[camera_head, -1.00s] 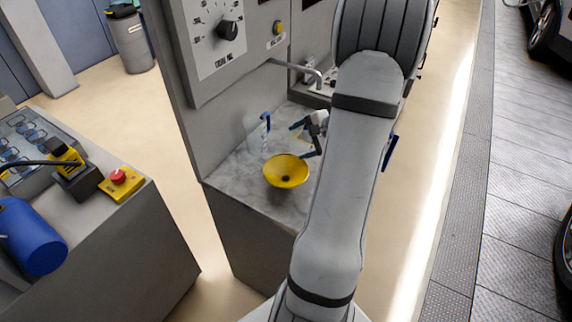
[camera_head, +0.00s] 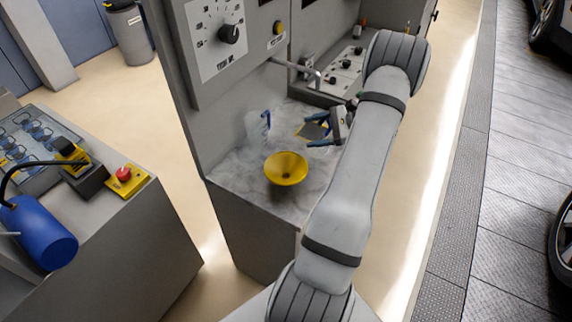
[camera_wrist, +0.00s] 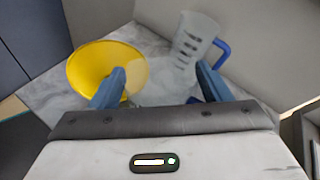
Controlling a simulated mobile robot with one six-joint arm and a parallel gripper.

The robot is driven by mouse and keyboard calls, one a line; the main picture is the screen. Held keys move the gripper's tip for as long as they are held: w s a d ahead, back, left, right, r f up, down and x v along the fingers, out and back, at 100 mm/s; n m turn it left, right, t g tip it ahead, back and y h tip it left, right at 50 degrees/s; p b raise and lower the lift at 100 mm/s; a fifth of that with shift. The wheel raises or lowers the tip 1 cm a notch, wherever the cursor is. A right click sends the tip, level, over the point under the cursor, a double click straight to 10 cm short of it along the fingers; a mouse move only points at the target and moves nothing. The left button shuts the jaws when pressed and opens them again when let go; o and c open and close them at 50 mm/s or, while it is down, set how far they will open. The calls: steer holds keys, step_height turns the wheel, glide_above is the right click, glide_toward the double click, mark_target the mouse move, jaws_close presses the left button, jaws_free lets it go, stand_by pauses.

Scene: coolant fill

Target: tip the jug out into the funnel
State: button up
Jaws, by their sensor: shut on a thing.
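The yellow funnel (camera_head: 286,167) is on the counter in front of the jug; in the wrist view the funnel (camera_wrist: 95,65) is at upper left, partly behind my left finger.
A metal spout (camera_head: 297,69) juts from the wall above the counter (camera_head: 235,165). A dial panel (camera_head: 218,38) is on the wall at left. The bench at far left holds a red button box (camera_head: 124,176) and a blue cylinder (camera_head: 42,232). Open floor separates bench and counter.

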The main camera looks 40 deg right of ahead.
steer(key=d, duration=0.1)
steer(key=d+m+y, duration=0.1)
steer(key=shift+w+d+f+y, duration=0.15)
steer(key=shift+d+f+y, duration=0.05)
steer(key=shift+d+y, duration=0.1)
steer(key=shift+d+f+m+t+y+b, duration=0.2)
steer(key=shift+d+m+t+y+b, duration=0.1)
steer(key=shift+d+m+b, duration=0.1)
steer(key=shift+w+d+r+m+t+y, duration=0.1)
steer(key=shift+d+r+m+t+y, duration=0.1)
steer(key=shift+d+m+y, duration=0.2)
steer(key=shift+w+d+r+m+t+y, duration=0.1)
steer(key=shift+d+m+t+y, duration=0.15)
steer(key=shift+d, duration=0.25)
